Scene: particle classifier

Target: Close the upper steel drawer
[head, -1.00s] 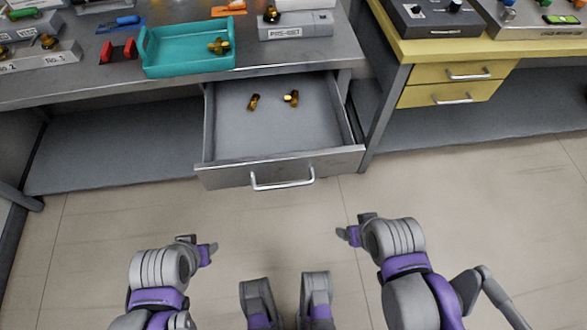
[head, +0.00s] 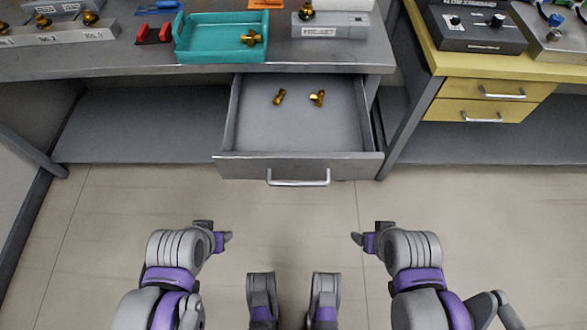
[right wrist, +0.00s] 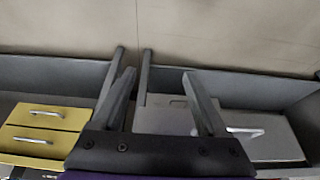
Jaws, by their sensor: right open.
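The steel drawer (head: 299,166) under the grey bench is pulled out. Its silver bar handle (head: 298,183) faces me, and two brass fittings (head: 317,98) lie inside, apart. My left gripper (head: 228,237) is in front of the drawer and to the left of the handle; its finger opening is hidden. My right gripper (head: 357,239) is in front and to the right of the handle. Neither gripper appears to touch the drawer. In the right wrist view the right gripper (right wrist: 158,74) has its fingers spread with nothing held; a steel front with a handle (right wrist: 245,132) shows on the right.
The bench top (head: 120,62) holds a teal tray (head: 205,57) and a grey labelled box (head: 345,30). A yellow cabinet (head: 485,100) with shut drawers stands to the right, close to a steel leg (head: 410,125). The floor (head: 300,225) before the drawer is clear.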

